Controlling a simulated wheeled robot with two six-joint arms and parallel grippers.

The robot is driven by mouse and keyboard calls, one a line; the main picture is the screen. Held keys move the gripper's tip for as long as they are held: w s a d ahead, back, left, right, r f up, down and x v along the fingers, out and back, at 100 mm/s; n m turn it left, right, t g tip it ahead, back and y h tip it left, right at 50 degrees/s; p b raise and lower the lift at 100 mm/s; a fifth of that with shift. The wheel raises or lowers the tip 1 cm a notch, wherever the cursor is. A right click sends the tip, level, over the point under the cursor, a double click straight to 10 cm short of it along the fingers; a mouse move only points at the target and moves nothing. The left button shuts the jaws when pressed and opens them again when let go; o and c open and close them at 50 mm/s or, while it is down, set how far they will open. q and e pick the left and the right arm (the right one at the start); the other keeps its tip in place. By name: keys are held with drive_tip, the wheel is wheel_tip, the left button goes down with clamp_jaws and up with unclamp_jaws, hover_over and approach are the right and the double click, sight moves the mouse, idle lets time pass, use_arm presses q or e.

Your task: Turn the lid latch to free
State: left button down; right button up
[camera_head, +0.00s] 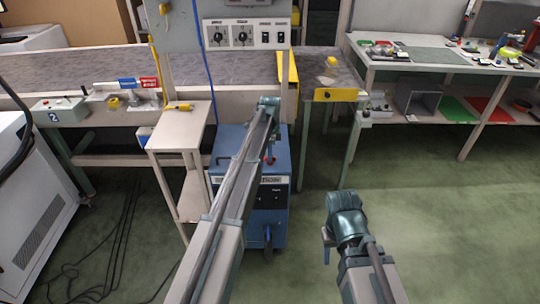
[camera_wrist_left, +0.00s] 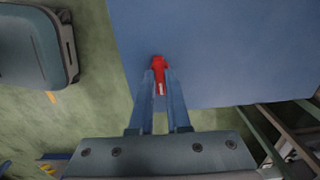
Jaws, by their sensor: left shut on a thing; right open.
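A blue cabinet (camera_head: 270,212) stands on the floor below the conveyor, with dark panels on its front. Its flat blue lid (camera_wrist_left: 220,50) fills much of the left wrist view. A small red latch (camera_wrist_left: 159,63) sits near the lid's edge; a bit of red also shows in the head view (camera_head: 269,159). My left gripper (camera_wrist_left: 160,74) is shut on the red latch, one finger on each side. In the head view my left arm hides part of the cabinet top. My right gripper (camera_head: 327,240) is open, away from the cabinet, at the lower right.
A narrow side table (camera_head: 182,134) stands left of the cabinet. The conveyor (camera_head: 85,68) runs behind, under a control panel (camera_head: 247,34). A workbench (camera_head: 430,57) with small items is at the right. Black cables (camera_head: 115,235) lie on the left floor; the right floor is clear.

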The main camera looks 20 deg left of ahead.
use_arm(q)
drive_tip(key=c, duration=0.9)
unclamp_jaws()
drive_tip(key=shift+r, duration=0.1)
wheel_tip(320, 180, up, 14)
drive_tip(key=p, duration=1.3)
drive_tip(key=shift+p, duration=0.4)
drive_tip(key=shift+f, duration=0.2)
